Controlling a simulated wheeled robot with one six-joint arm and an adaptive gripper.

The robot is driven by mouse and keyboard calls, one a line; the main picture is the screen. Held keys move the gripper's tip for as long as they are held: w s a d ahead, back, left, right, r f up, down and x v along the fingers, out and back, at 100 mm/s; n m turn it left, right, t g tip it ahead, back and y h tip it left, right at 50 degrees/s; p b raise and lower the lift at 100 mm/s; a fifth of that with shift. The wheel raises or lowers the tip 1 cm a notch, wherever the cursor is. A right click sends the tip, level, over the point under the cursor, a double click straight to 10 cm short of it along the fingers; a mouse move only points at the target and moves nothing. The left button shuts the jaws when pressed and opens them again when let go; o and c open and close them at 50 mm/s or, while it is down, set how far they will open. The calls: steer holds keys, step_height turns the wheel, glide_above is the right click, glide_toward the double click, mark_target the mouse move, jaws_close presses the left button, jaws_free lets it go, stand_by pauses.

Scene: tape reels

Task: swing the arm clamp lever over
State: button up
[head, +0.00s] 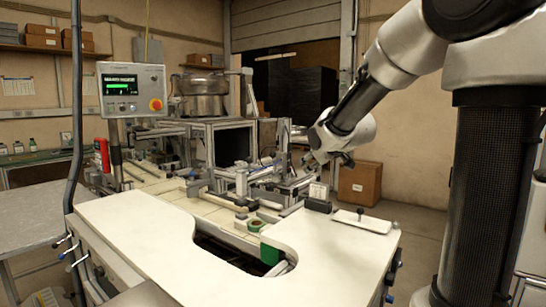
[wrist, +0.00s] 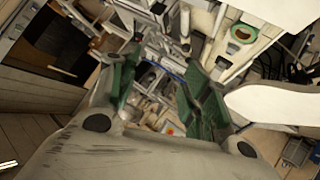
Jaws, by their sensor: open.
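My gripper (head: 328,158) hangs at the end of my arm, above the right part of the machine line in the head view. In the wrist view its two green-padded fingers (wrist: 162,88) stand wide apart with nothing between them. Beyond them lie small blurred machine parts and a blue line. I cannot tell which part is the arm clamp lever. Small lever handles (head: 70,252) with blue ends show at the left edge of the white worktop, far from my gripper.
A white worktop (head: 130,230) with a curved cutout stands in front, mostly clear. A dark block (head: 318,205) and a white plate with a knob (head: 362,221) lie on its right. A control panel (head: 133,90) stands left, a cardboard box (head: 360,183) behind my gripper.

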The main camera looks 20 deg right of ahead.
steer(key=w+a+f+n+t+y, duration=0.1)
steer(key=w+n+t, duration=0.2)
steer(key=w, duration=0.8)
steer(key=n+t+y, duration=0.2)
steer(key=y, duration=0.1)
glide_toward(275, 156)
steer(key=d+x, duration=0.1)
steer(key=x, duration=0.2)
steer(key=shift+n+t, duration=0.3)
steer(key=x, duration=0.5)
steer(key=a+x, duration=0.1)
steer(key=x, duration=0.2)
steer(key=shift+w+a+f, duration=0.1)
steer(key=shift+w+a, duration=0.05)
steer(key=shift+w, duration=0.05)
steer(key=shift+c, duration=0.2)
jaws_close()
